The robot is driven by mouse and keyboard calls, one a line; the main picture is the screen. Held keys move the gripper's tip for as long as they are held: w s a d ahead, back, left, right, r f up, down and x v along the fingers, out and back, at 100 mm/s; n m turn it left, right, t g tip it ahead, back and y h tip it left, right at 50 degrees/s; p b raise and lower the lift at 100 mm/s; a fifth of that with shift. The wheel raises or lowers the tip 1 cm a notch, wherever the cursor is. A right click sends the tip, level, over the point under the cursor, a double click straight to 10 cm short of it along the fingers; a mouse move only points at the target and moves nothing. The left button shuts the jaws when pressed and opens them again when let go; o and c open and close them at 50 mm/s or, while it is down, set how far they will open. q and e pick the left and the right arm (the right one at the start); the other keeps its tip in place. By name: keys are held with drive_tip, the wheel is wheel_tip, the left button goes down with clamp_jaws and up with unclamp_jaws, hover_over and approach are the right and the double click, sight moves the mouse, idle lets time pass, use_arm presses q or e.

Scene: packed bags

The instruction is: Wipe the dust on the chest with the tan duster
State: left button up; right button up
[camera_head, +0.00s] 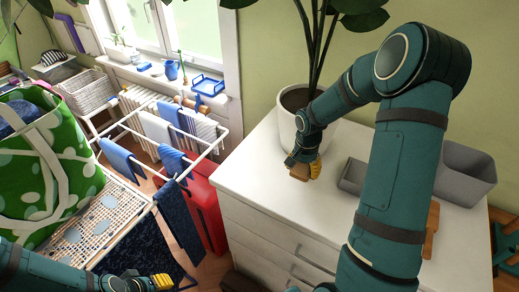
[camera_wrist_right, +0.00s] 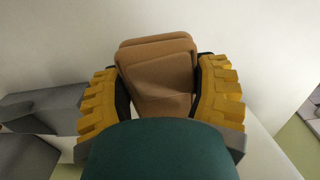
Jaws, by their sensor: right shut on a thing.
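The white chest (camera_head: 255,179) of drawers stands at the centre right in the head view. My right gripper (camera_head: 306,170) is over its top, just in front of the potted plant. It is shut on the tan duster (camera_head: 299,172). In the right wrist view the duster (camera_wrist_right: 157,75) sits between the two yellow-padded fingers of the gripper (camera_wrist_right: 160,95). I cannot tell whether the duster touches the chest top. I see no clear dust on the top. My left gripper (camera_head: 150,283) is at the bottom left, low in the head view; its jaws are unclear.
A white plant pot (camera_head: 318,141) stands at the back of the chest. A grey tray (camera_head: 352,176) and a grey bin (camera_head: 466,172) stand to the right, with a brown wooden thing (camera_head: 431,230) near them. A drying rack and a green bag (camera_head: 45,160) fill the left.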

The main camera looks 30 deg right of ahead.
drive_tip(key=shift+r+p, duration=0.45)
drive_tip(key=shift+r, duration=0.5)
drive_tip(key=shift+r+p, duration=0.45)
drive_tip(key=shift+r, duration=0.35)
drive_tip(key=shift+f, duration=0.1)
